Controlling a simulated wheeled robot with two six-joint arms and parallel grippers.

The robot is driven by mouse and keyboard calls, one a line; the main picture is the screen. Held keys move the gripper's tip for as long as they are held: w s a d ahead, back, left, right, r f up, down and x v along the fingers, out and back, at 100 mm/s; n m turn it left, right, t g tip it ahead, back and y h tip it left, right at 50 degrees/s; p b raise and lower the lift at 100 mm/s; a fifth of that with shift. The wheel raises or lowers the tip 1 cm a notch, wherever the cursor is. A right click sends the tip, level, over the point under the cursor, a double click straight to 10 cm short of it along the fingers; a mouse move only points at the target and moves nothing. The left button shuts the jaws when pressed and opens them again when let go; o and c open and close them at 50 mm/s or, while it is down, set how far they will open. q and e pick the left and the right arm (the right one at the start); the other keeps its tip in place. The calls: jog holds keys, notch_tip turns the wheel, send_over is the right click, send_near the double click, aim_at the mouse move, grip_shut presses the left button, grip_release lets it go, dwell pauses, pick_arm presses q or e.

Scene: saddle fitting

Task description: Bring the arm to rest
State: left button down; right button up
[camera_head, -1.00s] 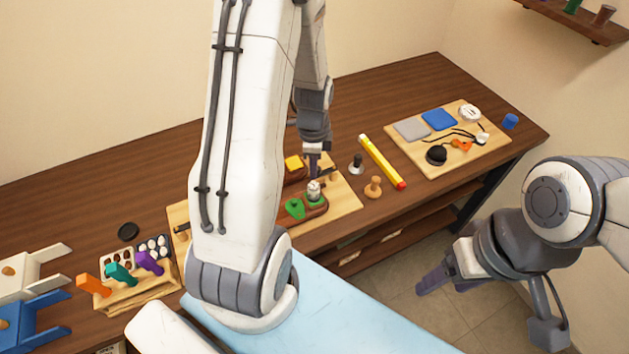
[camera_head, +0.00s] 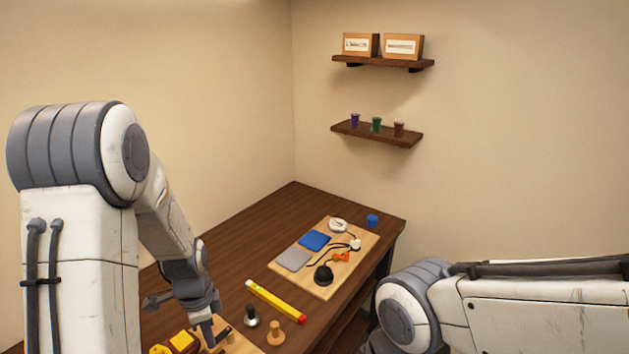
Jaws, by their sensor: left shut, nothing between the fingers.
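My left arm comes in from the left, bent at a large grey joint, and reaches down to the workbench (camera_head: 235,255). My left gripper (camera_head: 209,338) is shut, with nothing seen in it. Its fingers point down over a light wooden board (camera_head: 240,344) at the bottom edge, close to a yellow block (camera_head: 183,341). The picture's edge cuts off part of the board. My right arm stretches across the lower right, and its gripper does not show.
A yellow level (camera_head: 276,300), a black-and-silver stamp (camera_head: 251,317) and a wooden knob (camera_head: 275,333) stand near the left gripper. A second board (camera_head: 356,262) holds pads, a black dome (camera_head: 323,274) and cords. Two wall shelves hold boxes and cups (camera_head: 376,125).

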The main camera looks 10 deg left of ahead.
pick_arm(q)
jog(key=s+d+r+n+b, duration=0.1)
jog(key=s+d+r+b, duration=0.15)
jog(key=d, duration=0.75)
jog(key=s+d+r+n+b, duration=0.1)
jog(key=s+d+r+b, duration=0.1)
jog(key=s+d, duration=0.4)
jog(key=s+d+r+n+h+b, duration=0.1)
jog(key=s+d+n+b, duration=0.1)
jog(key=s+d, duration=0.4)
jog(key=s+b, duration=0.1)
jog(key=s, duration=0.2)
jog(key=shift+r+n, duration=0.3)
jog(key=shift+r, duration=0.05)
jog(key=shift+d, duration=0.1)
